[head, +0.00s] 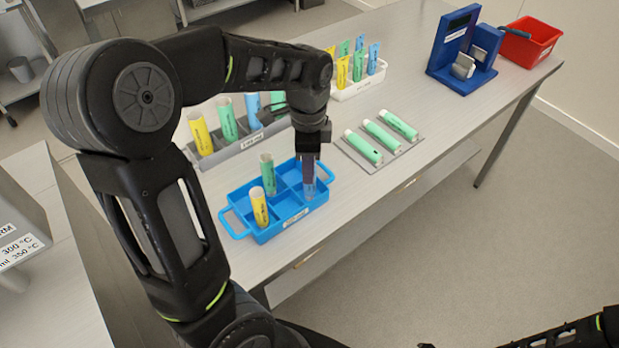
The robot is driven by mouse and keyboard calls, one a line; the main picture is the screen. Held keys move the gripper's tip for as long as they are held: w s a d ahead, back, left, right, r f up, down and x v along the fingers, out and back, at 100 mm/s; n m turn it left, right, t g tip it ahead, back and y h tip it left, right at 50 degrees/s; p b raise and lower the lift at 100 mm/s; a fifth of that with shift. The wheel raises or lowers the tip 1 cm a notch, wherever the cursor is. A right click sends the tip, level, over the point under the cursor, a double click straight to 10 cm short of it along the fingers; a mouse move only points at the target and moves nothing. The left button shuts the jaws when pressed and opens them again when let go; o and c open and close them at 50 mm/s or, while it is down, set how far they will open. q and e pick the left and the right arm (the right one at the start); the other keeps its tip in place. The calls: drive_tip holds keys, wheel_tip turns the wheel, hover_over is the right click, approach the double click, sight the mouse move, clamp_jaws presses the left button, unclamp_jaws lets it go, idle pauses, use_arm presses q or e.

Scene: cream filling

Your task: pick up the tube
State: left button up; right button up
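A blue tray (268,235) with compartments and side handles stands near the table's front edge. A yellow tube (259,208) and a green tube (268,175) stand upright in it at the left. My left gripper (309,172) points down over the tray's right part. A light blue tube (309,190) stands in the compartment below it, its upper part hidden by the fingers. I cannot tell whether the fingers are closed on it. Part of my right arm shows at the bottom right; its fingers cannot be made out.
A grey rack (212,158) with yellow, green and blue tubes stands behind the tray, partly hidden by my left arm. A white rack (362,85) holds several more tubes. Green tubes lie on a grey mat (358,158). A blue stand (452,65) and a red bin (530,42) are farther right.

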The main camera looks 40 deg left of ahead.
sight(309, 190)
use_arm(q)
wheel_tip(309, 190, down, 5)
drive_tip(key=shift+w+d+p, duration=0.1)
drive_tip(key=shift+p, duration=0.45)
clamp_jaws()
idle(0.4)
